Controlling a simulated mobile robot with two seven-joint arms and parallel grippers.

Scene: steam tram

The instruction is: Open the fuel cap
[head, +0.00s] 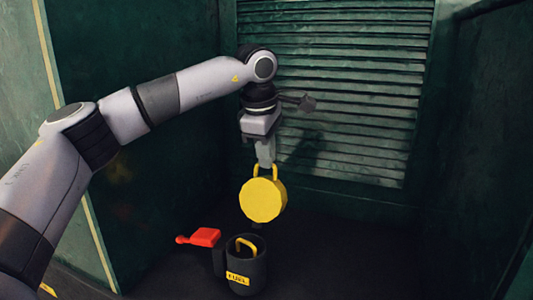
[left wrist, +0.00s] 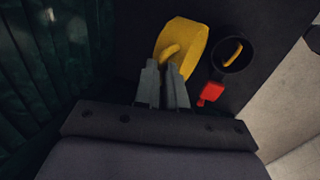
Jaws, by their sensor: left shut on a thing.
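A round yellow cap (head: 263,201) with a looped handle hangs below my left gripper (head: 265,163), its flat face turned to the head camera. The gripper is shut on the handle. A black pot labelled FUEL (head: 259,272) stands on the dark floor below, its top open, with a yellow curved bar (head: 247,244) showing inside. The cap is raised above the pot and apart from it. In the left wrist view the cap (left wrist: 190,38) shows beyond the fingers (left wrist: 163,78), with the pot (left wrist: 218,62) to its right. My right gripper is not in view.
A red piece (head: 206,237) with a knob sticks out at the pot's left side. Dark green walls close in the corner, with a slatted louvre panel (head: 340,110) behind my gripper. The dark floor right of the pot looks clear.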

